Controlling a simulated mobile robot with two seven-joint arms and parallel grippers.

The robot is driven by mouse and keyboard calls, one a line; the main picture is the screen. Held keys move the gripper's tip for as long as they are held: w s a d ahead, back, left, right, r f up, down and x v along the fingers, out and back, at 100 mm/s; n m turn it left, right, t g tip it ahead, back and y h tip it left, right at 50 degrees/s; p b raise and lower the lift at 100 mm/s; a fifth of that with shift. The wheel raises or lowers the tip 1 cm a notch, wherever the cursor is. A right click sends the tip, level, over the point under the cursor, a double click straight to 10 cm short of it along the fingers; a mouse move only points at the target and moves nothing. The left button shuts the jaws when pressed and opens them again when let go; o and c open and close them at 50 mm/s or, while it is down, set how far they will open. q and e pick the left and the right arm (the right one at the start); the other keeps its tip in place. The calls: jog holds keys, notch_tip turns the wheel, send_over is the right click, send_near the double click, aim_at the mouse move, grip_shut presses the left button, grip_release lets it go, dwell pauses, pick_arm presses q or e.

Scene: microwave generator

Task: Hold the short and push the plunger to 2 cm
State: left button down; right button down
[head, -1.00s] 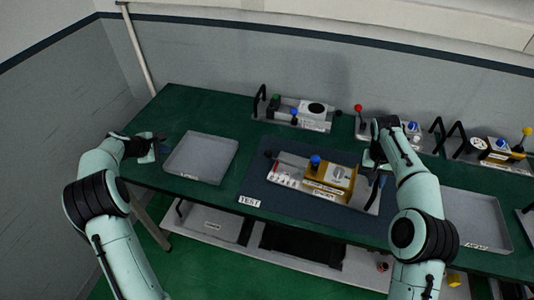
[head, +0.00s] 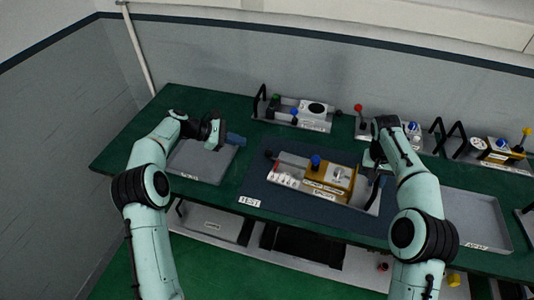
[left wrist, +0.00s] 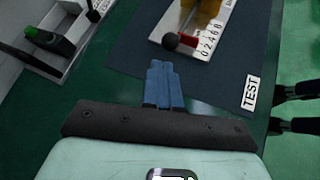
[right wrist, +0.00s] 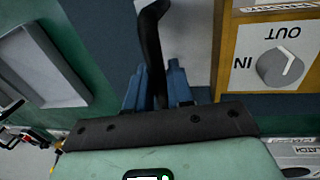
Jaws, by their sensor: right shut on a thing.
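The short (head: 328,180) lies on the dark mat, a gold block on a grey base with a blue knob on top. The knob also shows at the left end in the head view (head: 268,154). My left gripper (left wrist: 164,68) is shut and empty, its tips a little short of the knob. My right gripper (right wrist: 155,78) is shut on the short's black handle (right wrist: 152,35). The short's dial (right wrist: 280,67) sits between IN and OUT labels.
An empty grey tray (head: 190,174) lies under my left arm, and another (head: 470,218) stands at the right. Other instruments (head: 304,115) with handles line the back of the green table. A TEST label (head: 249,202) marks the mat's front left corner.

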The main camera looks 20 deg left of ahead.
pick_arm(q)
jog(key=w+d+f, duration=0.1)
jog(key=d+f, duration=0.1)
jog(key=w+d+f, duration=0.1)
jog(key=f, duration=0.1)
jog(key=w+d+f, duration=0.1)
jog(key=d+f, duration=0.1)
jog(key=shift+d+f, duration=0.15)
jog(key=shift+d, duration=0.2)
pick_arm(e)
jog(key=shift+f, duration=0.3)
pick_arm(q)
jog(key=shift+d, duration=0.2)
dwell(1.5)
jog(key=shift+s+d, duration=0.15)
jog(key=shift+d, duration=0.45)
jog(key=shift+a+r, duration=1.35)
jog(key=shift+r, duration=0.2)
